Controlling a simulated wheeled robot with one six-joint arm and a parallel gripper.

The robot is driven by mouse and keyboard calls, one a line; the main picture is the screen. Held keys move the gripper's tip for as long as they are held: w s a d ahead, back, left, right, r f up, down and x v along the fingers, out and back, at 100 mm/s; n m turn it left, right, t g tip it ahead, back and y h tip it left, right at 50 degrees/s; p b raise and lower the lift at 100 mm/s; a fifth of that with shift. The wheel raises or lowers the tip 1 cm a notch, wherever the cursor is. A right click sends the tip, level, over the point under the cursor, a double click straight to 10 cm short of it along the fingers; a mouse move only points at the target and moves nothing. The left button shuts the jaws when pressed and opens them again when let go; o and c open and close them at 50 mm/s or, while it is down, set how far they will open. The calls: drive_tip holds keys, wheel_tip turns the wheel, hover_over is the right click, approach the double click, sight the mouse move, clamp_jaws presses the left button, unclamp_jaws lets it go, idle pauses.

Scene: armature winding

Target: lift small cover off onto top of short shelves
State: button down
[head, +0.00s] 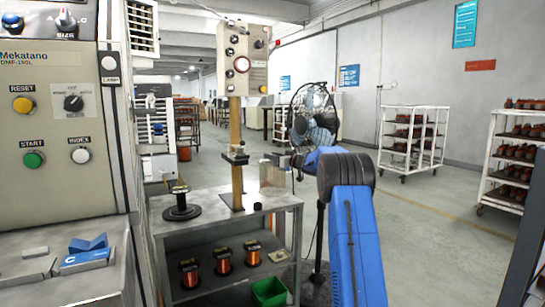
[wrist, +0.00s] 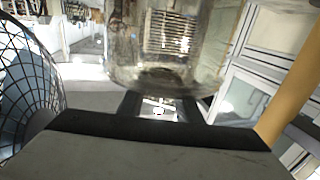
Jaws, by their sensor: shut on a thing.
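The small cover is a clear, cylinder-like piece (wrist: 172,70) in front of my gripper in the wrist view. My gripper (wrist: 160,108) is shut on its lower edge, with a dark finger on each side. In the head view my gripper (head: 284,160) is above the right end of the short shelves, right of the yellow post. The cover (head: 272,175) shows there only faintly, above the shelf top. The short shelves (head: 222,228) are grey, with a flat top. I cannot tell from these views whether the cover touches anything else.
A black spool (head: 182,208) stands at the left of the shelf top, and a small black piece (head: 258,206) lies at the right. The yellow post (head: 237,140) carries a control box (head: 242,60). A wire-cage fan (head: 314,115) stands behind my arm. Copper spools (head: 223,262) are below.

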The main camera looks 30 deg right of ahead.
drive_tip(key=shift+f, duration=1.4)
drive_tip(key=c, duration=1.2)
unclamp_jaws()
drive_tip(key=shift+s, duration=0.1)
